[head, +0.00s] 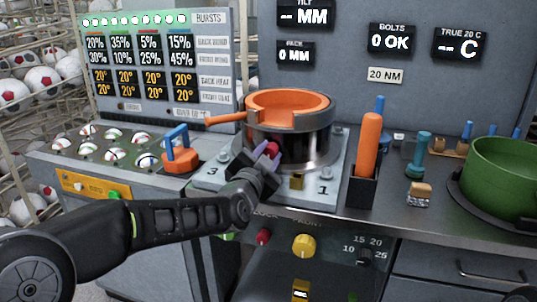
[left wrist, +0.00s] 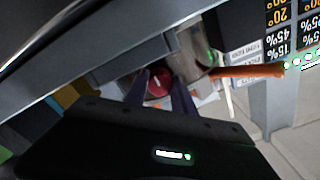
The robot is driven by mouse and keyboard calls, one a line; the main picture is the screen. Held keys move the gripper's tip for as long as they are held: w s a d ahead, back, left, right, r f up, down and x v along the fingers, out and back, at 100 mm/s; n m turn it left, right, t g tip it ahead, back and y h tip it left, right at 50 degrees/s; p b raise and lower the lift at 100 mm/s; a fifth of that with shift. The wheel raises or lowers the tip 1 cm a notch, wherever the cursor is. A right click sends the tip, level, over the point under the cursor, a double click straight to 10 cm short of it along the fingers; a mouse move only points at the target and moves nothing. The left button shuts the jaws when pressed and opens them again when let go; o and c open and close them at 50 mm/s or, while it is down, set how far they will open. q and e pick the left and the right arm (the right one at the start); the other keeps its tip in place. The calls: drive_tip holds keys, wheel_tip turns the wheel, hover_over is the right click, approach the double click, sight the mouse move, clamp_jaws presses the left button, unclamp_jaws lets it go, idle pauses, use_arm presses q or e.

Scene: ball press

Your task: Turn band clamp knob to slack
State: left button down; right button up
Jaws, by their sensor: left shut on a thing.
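The band clamp (head: 312,150) is a shiny steel band around the lower part of the orange ring mould (head: 288,101) on the press plate. Its red knob (head: 272,148) sits at the front left of the band, partly hidden by my left gripper (head: 266,154). In the left wrist view the red knob (left wrist: 158,82) lies between the two purple fingers of my left gripper (left wrist: 160,88), which is shut on it. I cannot tell how far the knob is turned. My right gripper is not in view.
An orange-based tool with a blue handle (head: 181,150) stands left of the press. An orange-handled tool (head: 369,145) stands in a black holder at right. A green pot (head: 500,185) is at far right. A yellow knob (head: 303,246) is on the front panel below.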

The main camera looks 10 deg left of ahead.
use_arm(q)
drive_tip(key=shift+f, duration=0.1)
drive_tip(key=n+b, duration=0.3)
drive_tip(key=n, duration=0.1)
drive_tip(key=shift+f, duration=0.1)
drive_tip(key=n+b, duration=0.3)
drive_tip(key=n, duration=0.2)
drive_tip(key=n+b, duration=0.2)
drive_tip(key=n, duration=0.3)
drive_tip(key=shift+n+b, duration=0.9)
drive_tip(key=shift+n, duration=1.1)
drive_tip(key=c, duration=1.1)
unclamp_jaws()
drive_tip(key=shift+o, duration=0.2)
